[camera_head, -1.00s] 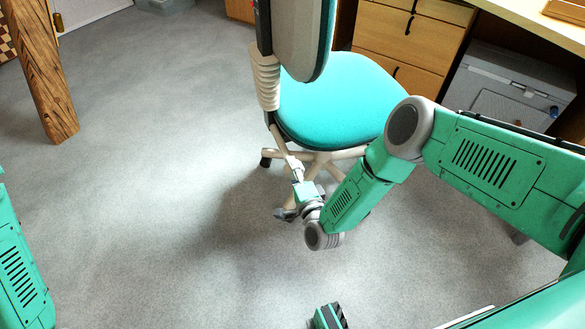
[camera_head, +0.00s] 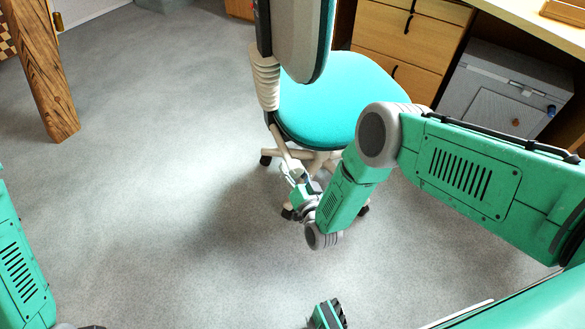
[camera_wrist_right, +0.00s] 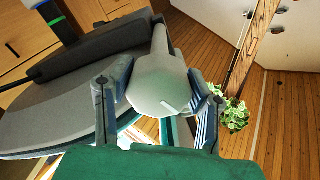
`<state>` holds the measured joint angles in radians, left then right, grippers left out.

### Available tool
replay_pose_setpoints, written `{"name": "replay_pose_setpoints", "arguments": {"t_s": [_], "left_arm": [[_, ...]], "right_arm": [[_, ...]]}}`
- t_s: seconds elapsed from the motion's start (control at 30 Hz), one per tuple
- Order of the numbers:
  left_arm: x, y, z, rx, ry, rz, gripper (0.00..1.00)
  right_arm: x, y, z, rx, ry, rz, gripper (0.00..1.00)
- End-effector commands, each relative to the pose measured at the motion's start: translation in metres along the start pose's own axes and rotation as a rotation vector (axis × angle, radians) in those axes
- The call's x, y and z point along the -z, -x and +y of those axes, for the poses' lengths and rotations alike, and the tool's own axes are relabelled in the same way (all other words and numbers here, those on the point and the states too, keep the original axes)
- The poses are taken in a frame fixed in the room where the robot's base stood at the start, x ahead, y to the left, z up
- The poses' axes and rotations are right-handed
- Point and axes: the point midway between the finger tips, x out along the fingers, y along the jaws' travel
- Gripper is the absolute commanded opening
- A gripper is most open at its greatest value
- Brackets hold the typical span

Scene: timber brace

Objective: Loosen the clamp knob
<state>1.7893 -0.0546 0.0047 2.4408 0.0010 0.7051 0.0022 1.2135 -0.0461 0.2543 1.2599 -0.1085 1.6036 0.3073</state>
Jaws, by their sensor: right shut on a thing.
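The clamp knob (camera_wrist_right: 160,85) is a pale grey, rounded, faceted piece with a short light mark on its face. It sits at the end of a pale stem in the right wrist view. My right gripper (camera_wrist_right: 160,98) is shut on it, one finger on each side. In the head view my right gripper (camera_head: 294,174) is small, low beside the office chair (camera_head: 335,100), at the end of a cream rod (camera_head: 281,141). The knob itself is mostly hidden there by the gripper.
The chair has a turquoise seat and a wheeled base. A wooden post (camera_head: 48,85) stands at the upper left. Drawers (camera_head: 405,40) and a grey cabinet (camera_head: 500,95) stand under a desk at the upper right. The grey floor (camera_head: 160,190) on the left is clear.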

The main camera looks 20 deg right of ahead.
Motion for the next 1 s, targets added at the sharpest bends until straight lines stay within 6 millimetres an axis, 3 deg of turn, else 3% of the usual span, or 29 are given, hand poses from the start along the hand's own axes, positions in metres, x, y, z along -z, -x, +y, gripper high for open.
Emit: {"name": "replay_pose_setpoints", "arguments": {"t_s": [0.6,1.0], "left_arm": [[0.0003,0.0051,0.0000,0.000,0.000,0.000,0.00],[0.0002,0.0055,-0.0001,0.000,0.000,0.000,0.00]], "right_arm": [[-0.0047,0.0037,0.0021,0.001,0.564,-0.016,0.16],[-0.0044,0.0035,0.0024,0.002,0.776,-0.015,0.16]]}}
